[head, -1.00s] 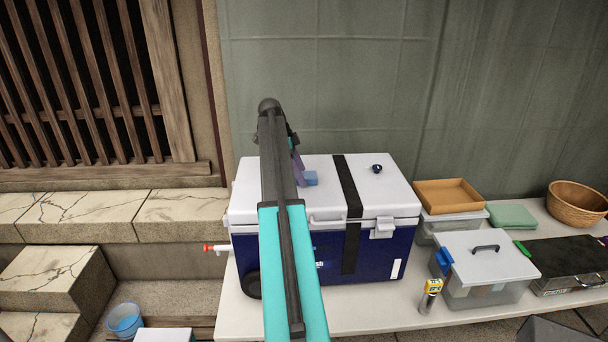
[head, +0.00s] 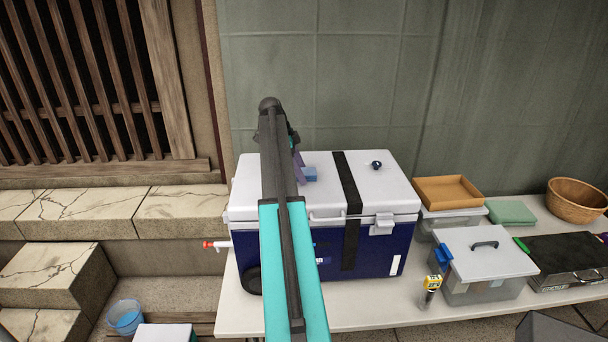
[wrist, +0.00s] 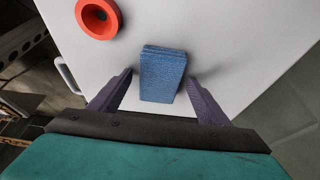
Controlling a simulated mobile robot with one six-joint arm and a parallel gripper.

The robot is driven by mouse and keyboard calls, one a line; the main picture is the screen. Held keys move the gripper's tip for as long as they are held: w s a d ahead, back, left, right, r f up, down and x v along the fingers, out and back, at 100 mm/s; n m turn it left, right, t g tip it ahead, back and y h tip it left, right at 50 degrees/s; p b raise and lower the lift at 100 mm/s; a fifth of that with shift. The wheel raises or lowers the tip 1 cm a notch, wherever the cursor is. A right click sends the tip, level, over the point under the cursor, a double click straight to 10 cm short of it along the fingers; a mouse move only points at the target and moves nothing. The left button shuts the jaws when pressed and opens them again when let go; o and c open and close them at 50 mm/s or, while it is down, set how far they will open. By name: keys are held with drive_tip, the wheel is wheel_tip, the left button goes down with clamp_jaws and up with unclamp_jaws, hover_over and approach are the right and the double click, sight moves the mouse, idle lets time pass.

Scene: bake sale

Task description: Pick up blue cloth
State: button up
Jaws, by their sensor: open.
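The blue cloth (wrist: 162,73) is a small folded block lying on the white lid of the cooler. It also shows in the head view (head: 310,174), just right of my arm. My gripper (wrist: 160,77) is open, with one purple finger on each side of the cloth's near part. Gaps show between the cloth and both fingers in the wrist view. In the head view my gripper (head: 299,168) is mostly hidden behind my arm.
The cooler lid (head: 255,185) also bears a red ring-shaped thing (wrist: 98,18) and a small dark round thing (head: 376,166). A black strap (head: 349,195) crosses the lid. Right of the cooler are a wooden tray (head: 447,190), lidded box (head: 487,262), green cloth (head: 511,212) and basket (head: 577,203).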

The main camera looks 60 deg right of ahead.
sight(305, 171)
drive_tip(key=shift+f, duration=0.1)
drive_tip(key=shift+c, duration=0.2)
drive_tip(key=c, duration=1.1)
drive_tip(key=shift+r, duration=0.3)
drive_tip(key=shift+r+b, duration=0.95)
drive_tip(key=shift+r, duration=0.45)
drive_tip(key=a+b, duration=0.1)
drive_tip(key=a, duration=0.4)
drive_tip(key=w+a+r+b, duration=0.1)
drive_tip(key=a+b, duration=0.1)
drive_tip(key=a, duration=0.2)
drive_tip(key=a+b, duration=0.2)
drive_tip(key=a, duration=0.3)
drive_tip(key=shift+w+a+r, duration=0.2)
drive_tip(key=shift+a+r, duration=0.1)
drive_tip(key=shift+w+a+r, duration=0.1)
drive_tip(key=shift+a+r, duration=0.05)
drive_tip(key=shift+a, duration=0.55)
